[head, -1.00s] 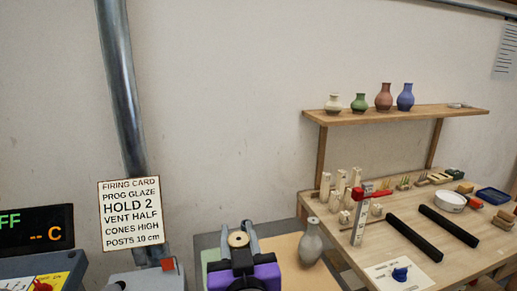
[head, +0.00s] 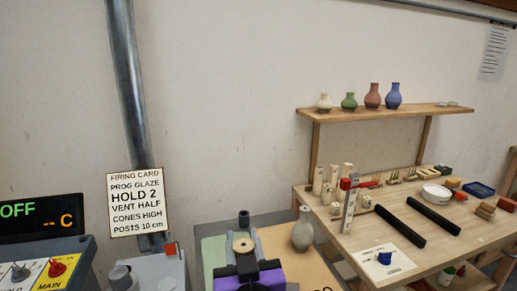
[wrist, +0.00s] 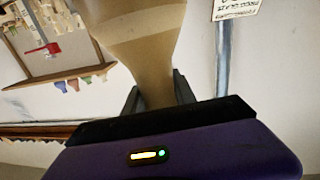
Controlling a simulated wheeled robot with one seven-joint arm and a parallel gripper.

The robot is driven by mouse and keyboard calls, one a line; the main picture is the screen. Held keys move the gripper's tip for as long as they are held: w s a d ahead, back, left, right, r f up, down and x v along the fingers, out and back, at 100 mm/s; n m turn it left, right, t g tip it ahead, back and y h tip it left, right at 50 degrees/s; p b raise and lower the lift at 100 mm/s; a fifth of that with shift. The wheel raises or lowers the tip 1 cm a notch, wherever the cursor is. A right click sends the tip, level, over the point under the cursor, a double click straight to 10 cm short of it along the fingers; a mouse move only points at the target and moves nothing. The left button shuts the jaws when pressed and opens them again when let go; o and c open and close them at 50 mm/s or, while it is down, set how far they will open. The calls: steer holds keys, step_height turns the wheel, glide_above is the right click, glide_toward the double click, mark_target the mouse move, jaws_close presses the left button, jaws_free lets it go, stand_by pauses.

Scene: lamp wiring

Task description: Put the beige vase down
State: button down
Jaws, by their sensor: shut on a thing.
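The beige vase (wrist: 145,40) fills the top middle of the wrist view, with its narrow neck (wrist: 157,88) between the fingers of my gripper (wrist: 157,97). In the head view only the vase's round, tan mouth (head: 243,244) shows between the two fingers of my gripper (head: 243,252), at the bottom middle. My gripper is shut on the neck. The vase's body is hidden below the gripper in the head view, so I cannot tell whether its base touches a surface.
A grey vase (head: 302,230) stands close right of my gripper, on a tan surface (head: 277,248). A dark cylinder (head: 244,218) stands just beyond. Right is a wooden workbench (head: 453,236) with black bars and blocks; several vases stand on the shelf (head: 415,112). A control box (head: 45,262) is left.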

steer(key=s+d+f+m+h, duration=0.1)
steer(key=s+d+f, duration=0.1)
steer(key=d+f, duration=0.9)
steer(key=s+d+f+h, duration=0.1)
steer(key=s+d+f, duration=0.2)
steer(key=d+f, duration=0.75)
steer(key=s+d+f+h, duration=0.1)
steer(key=s+f, duration=0.9)
steer(key=f, duration=0.3)
steer(key=shift+d+f+m, duration=0.3)
steer(key=shift+f+m, duration=0.05)
steer(key=shift+m, duration=0.05)
steer(key=shift+s, duration=0.1)
